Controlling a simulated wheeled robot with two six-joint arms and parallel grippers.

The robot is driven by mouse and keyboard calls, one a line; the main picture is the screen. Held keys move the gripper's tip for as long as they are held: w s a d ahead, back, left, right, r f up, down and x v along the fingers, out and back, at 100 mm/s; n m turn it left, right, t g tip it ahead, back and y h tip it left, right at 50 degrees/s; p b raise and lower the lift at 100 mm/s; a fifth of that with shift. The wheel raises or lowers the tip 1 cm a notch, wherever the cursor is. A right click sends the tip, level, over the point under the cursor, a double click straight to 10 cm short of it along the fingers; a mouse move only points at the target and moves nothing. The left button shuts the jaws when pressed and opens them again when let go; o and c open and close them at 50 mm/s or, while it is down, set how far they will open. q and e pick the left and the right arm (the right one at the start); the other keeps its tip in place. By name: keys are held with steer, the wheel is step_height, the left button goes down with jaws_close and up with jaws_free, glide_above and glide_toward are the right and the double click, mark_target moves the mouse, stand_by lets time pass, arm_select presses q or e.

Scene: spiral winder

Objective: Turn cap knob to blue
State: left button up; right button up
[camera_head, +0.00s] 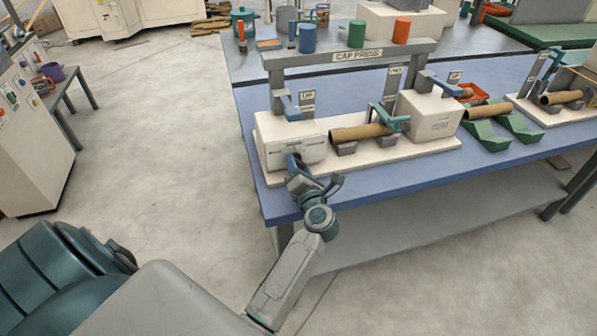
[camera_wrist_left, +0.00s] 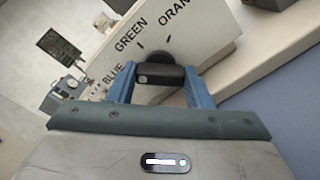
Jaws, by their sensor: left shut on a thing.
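The cap press (camera_head: 357,56) stands on the blue table, with a white housing (camera_head: 290,147) at its left end. In the left wrist view, the white panel (camera_wrist_left: 215,42) carries the words BLUE, GREEN and ORANGE around a dark knob (camera_wrist_left: 158,74). BLUE is at the lower left, GREEN above it, ORANGE at the upper right. My left gripper (camera_head: 293,161) is at the front of the housing. In the left wrist view, my left gripper (camera_wrist_left: 158,88) has its blue fingers shut on the knob, one on each side. Where the knob points is hard to tell. My right gripper is not in view.
A brown tube (camera_head: 360,132) lies on grey supports right of the housing. Blue, green and orange caps (camera_head: 307,38) (camera_head: 357,33) (camera_head: 402,30) stand on the press's top bar. Green cradles (camera_head: 487,136) are farther right. The blue table's front edge (camera_head: 400,183) runs beneath my left arm.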

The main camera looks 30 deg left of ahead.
arm_select(q)
steer(key=shift+n+b, duration=0.5)
steer(key=shift+n, duration=0.2)
steer(key=shift+n+b, duration=0.5)
steer(key=shift+n, duration=0.3)
steer(key=shift+r+n, duration=0.1)
steer(key=shift+n, duration=0.3)
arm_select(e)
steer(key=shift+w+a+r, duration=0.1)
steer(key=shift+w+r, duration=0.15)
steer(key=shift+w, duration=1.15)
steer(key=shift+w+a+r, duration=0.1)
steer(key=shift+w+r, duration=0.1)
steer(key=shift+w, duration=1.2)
arm_select(q)
steer(key=o, duration=1)
